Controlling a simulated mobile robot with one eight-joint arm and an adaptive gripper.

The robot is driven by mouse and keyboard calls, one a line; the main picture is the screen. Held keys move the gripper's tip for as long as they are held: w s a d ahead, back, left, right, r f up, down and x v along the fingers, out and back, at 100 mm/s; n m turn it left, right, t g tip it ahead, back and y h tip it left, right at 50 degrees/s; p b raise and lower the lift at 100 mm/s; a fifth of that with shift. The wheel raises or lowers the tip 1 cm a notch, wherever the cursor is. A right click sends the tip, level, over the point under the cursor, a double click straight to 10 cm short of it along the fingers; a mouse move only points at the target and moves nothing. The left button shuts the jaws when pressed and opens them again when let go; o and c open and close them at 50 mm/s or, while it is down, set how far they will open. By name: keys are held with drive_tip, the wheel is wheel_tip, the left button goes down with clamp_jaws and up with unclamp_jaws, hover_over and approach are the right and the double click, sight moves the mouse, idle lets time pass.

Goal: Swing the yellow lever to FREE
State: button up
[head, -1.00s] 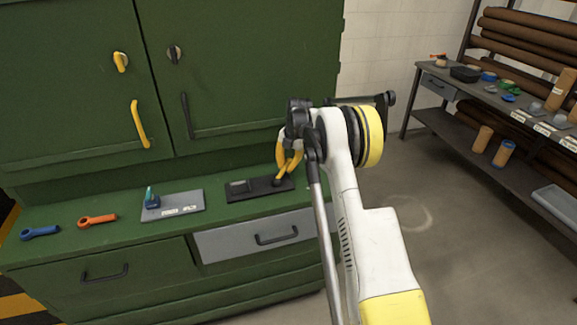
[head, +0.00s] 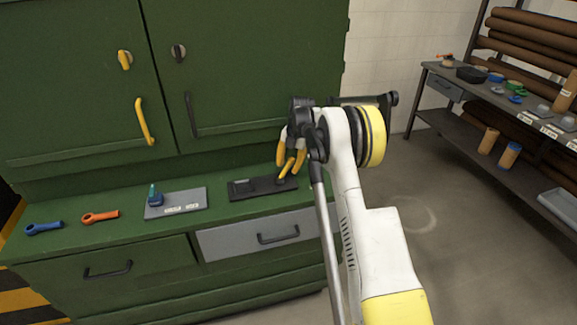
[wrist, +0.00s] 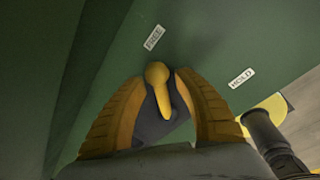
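The yellow lever (wrist: 158,80), with a rounded end and a narrow shaft, lies between my gripper's two yellow fingers in the wrist view. My gripper (wrist: 160,80) is open, one finger on each side of the lever, with narrow gaps showing. The FREE label (wrist: 153,38) is above and slightly left of the lever, and the HOLD label (wrist: 241,78) is to its right. In the head view my gripper (head: 291,170) reaches down at the right end of the black plate (head: 250,189) on the green bench. There I cannot separate the lever from the yellow fingers.
Green cabinet doors (head: 80,80) rise behind. A shelf table (head: 470,85) stands right, across open floor.

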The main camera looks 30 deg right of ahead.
wheel_tip(320, 180, up, 12)
drive_tip(key=s+d, duration=0.1)
drive_tip(key=shift+s+d, duration=0.15)
drive_tip(key=shift+s, duration=0.25)
drive_tip(key=shift+f, duration=0.1)
drive_tip(key=s+a+r+m+t+h, duration=0.1)
drive_tip(key=s+a+r+m+t, duration=0.1)
drive_tip(key=s+a+r+m, duration=1.2)
drive_tip(key=s+a+f+m+t, duration=0.1)
drive_tip(key=s+a+f+m, duration=0.1)
drive_tip(key=s, duration=0.6)
drive_tip(key=s+a+f+m+t, duration=0.1)
drive_tip(key=s+a+m, duration=0.4)
drive_tip(key=s, duration=0.3)
drive_tip(key=s+a+f+m+t, duration=0.1)
drive_tip(key=s+a+f+m, duration=0.1)
drive_tip(key=s, duration=0.6)
drive_tip(key=shift+s+a+f+m, duration=0.2)
drive_tip(key=shift+a+f+m, duration=0.15)
drive_tip(key=shift+a+m, duration=0.65)
